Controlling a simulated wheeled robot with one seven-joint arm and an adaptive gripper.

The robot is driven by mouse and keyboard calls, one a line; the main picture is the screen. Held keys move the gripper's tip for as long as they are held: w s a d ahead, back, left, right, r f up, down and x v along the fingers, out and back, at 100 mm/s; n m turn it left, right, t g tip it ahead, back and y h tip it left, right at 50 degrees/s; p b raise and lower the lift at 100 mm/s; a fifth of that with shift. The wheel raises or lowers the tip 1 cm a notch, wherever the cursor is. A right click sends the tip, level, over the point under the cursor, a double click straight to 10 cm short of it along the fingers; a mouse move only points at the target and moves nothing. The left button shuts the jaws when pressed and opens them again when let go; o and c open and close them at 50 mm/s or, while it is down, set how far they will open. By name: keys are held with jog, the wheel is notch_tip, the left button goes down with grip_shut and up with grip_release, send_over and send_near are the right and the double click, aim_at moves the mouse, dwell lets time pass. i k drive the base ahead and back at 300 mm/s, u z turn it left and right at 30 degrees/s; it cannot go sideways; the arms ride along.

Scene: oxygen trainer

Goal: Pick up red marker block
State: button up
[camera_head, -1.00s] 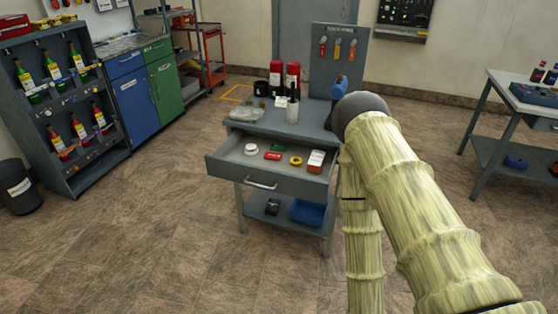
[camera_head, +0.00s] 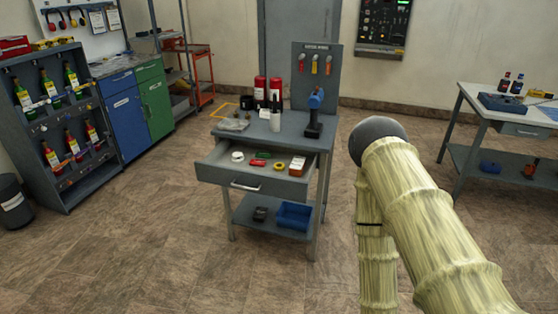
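A small red block (camera_head: 262,155), which looks like the red marker block, lies in the open drawer (camera_head: 256,181) of the grey workbench (camera_head: 300,140). My arm's pale, ribbed links fill the right foreground, to the right of the workbench. My gripper is not in view.
On the bench top stand red cylinders (camera_head: 260,89), a white bottle (camera_head: 275,120) and a blue-and-black drill (camera_head: 314,113). A blue bin (camera_head: 293,215) sits on the lower shelf. A second table (camera_head: 480,118) stands at right. The tiled floor (camera_head: 180,250) in front is clear.

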aim_at(253, 162)
jog(key=z, duration=0.05)
jog(key=i, duration=0.85)
jog(key=u, duration=0.45)
